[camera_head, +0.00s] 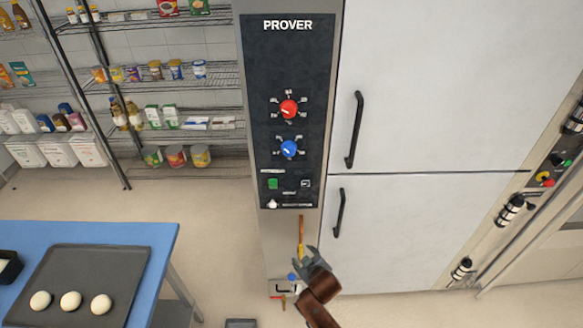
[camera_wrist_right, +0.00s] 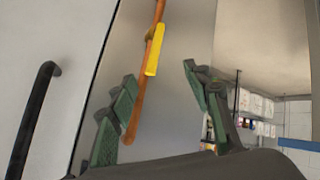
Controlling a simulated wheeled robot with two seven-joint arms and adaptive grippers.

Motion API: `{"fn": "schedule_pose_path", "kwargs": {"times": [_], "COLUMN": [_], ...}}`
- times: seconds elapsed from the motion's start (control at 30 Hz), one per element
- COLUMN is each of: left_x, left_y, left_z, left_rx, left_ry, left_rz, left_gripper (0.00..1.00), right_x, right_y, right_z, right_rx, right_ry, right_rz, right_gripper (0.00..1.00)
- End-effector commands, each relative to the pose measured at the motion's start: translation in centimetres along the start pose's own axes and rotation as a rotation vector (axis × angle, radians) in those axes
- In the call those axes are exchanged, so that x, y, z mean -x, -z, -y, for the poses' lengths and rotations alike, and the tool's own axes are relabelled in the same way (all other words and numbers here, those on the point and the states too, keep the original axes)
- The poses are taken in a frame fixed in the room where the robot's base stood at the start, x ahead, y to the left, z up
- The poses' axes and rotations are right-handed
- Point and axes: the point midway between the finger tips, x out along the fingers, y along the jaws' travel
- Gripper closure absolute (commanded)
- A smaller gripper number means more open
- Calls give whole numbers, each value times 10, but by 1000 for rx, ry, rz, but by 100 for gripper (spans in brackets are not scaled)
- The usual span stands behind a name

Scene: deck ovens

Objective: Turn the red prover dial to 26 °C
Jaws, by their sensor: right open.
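The red prover dial (camera_head: 289,109) is on the upper part of the dark PROVER panel (camera_head: 258,70), with small marks around it too small to read. A blue dial (camera_head: 289,149) sits just below it. My right gripper (camera_head: 303,262) is below the panel, well apart from the red dial. In the right wrist view its two fingers (camera_wrist_right: 160,100) are spread with nothing between them. An orange pipe with a yellow part (camera_wrist_right: 154,50) shows beyond the fingers there. The red dial is outside the wrist view. My left gripper is not in view.
White prover doors with black handles (camera_head: 354,130) stand right of the panel. A green switch (camera_head: 272,184) and other small controls are low on the panel. A blue table (camera_head: 150,235) with a tray (camera_head: 75,260) of dough balls is at lower left. Stocked wire shelves (camera_head: 180,80) stand behind.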

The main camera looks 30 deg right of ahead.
Motion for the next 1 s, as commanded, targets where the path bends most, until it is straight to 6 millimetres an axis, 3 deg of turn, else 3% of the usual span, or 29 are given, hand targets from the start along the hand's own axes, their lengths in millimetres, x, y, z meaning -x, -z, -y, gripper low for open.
{"fn": "schedule_pose_path", "kwargs": {"times": [0.03,0.1,0.17,0.2,0.3,0.4,0.5,0.63,0.77,1.0], "left_x": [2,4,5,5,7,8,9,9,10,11], "left_y": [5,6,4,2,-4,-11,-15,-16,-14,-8], "left_z": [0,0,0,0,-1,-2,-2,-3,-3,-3], "left_rx": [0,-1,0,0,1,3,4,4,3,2], "left_ry": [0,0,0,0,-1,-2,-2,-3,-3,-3], "left_rz": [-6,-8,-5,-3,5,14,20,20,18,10], "left_gripper": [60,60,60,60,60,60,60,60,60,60], "right_x": [24,59,94,119,185,244,288,315,314,294], "right_y": [58,128,185,219,288,332,357,370,381,408], "right_z": [-25,-57,-83,-99,-133,-158,-173,-182,-189,-207], "right_rx": [7,19,29,34,38,34,30,25,25,25], "right_ry": [-51,-130,-202,-251,-364,-459,-527,-570,-578,-576], "right_rz": [-96,-225,-339,-413,-581,-712,-800,-852,-861,-860], "right_gripper": [55,55,55,55,55,55,55,55,55,55]}}
